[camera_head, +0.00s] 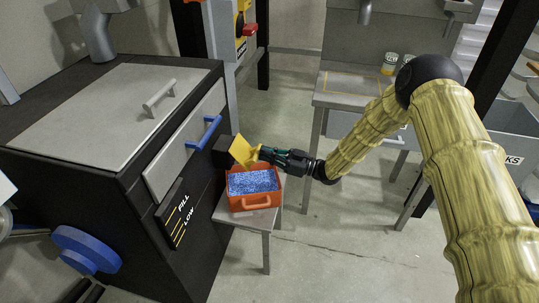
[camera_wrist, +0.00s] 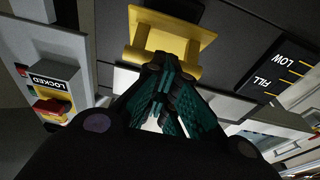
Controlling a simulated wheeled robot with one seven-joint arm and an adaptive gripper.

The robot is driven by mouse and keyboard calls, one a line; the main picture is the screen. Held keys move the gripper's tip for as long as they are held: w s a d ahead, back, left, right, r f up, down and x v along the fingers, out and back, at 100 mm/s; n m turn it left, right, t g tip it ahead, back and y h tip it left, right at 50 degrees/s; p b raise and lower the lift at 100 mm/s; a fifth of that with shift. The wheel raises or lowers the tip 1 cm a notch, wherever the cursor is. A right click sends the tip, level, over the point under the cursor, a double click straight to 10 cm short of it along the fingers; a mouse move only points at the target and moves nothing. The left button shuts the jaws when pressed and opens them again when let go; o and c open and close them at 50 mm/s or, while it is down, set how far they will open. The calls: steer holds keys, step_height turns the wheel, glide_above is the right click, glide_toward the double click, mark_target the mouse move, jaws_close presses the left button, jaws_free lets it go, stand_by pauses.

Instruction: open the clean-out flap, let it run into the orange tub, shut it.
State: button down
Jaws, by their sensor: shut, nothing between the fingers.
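The yellow clean-out flap (camera_head: 241,151) sits at the black chute on the side of the dark machine. It looks tilted in the head view, and I cannot tell whether it is fully shut. It also shows at the top of the wrist view (camera_wrist: 172,24), with a thick yellow bar along its edge. My gripper (camera_head: 264,153) is shut and empty, its fingertips (camera_wrist: 160,62) at that bar; touching or just apart is unclear. The orange tub (camera_head: 256,203) stands below the flap and holds blue granules (camera_head: 253,181) up to near its rim.
The tub stands on a small grey table (camera_head: 262,219) against the machine (camera_head: 135,190). A gauge panel reading FILL and LOW (camera_head: 178,214) is left of the tub. A blue handle (camera_head: 204,132) is above. A box marked LOCKED (camera_wrist: 48,84) shows in the wrist view.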

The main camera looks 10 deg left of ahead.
steer(key=shift+a, duration=0.35)
